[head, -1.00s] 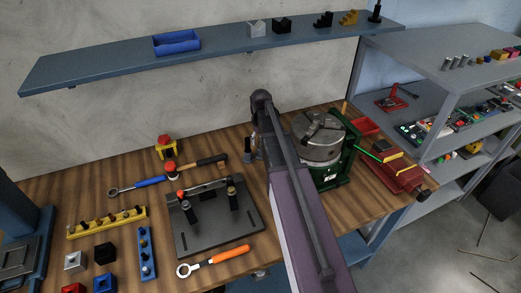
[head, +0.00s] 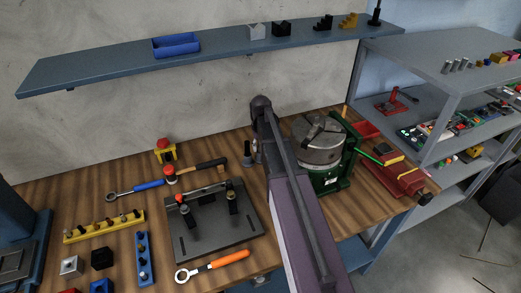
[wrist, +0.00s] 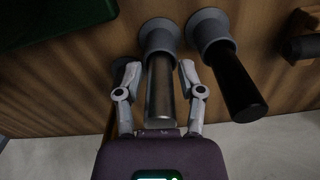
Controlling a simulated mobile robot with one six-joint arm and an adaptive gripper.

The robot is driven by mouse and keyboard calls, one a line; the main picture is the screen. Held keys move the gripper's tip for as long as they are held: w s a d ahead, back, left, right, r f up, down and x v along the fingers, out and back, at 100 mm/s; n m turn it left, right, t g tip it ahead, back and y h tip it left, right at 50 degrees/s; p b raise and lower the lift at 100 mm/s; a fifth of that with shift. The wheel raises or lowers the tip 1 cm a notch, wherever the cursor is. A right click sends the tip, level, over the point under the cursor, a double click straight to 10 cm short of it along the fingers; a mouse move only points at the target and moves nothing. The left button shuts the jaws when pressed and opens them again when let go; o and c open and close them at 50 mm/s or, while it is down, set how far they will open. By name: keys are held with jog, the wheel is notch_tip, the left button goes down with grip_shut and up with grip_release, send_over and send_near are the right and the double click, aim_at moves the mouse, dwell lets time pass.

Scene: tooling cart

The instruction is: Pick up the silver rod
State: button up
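In the wrist view the silver rod (wrist: 160,92) stands in a round grey holder (wrist: 160,36), its end towards my gripper. My gripper (wrist: 158,72) is open, with one finger on each side of the rod. A gap shows between the fingertips and the rod. A black rod (wrist: 238,86) stands in a second grey holder (wrist: 210,30), just right of the right finger. In the head view my arm hides the gripper and the silver rod; one dark holder-like piece (head: 248,160) shows left of the arm.
A green-based chuck (head: 320,155) stands close right of my arm; its green part shows in the wrist view (wrist: 55,22). A black fixture plate (head: 215,235), wrenches and a hammer (head: 200,167) lie to the left. A wall shelf (head: 215,56) hangs above the wooden bench.

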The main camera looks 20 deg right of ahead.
grip_shut()
jog(key=shift+r, duration=0.25)
notch_tip(320, 180, up, 10)
jog(key=p, duration=1)
jog(key=shift+f, duration=0.2)
dwell(0.4)
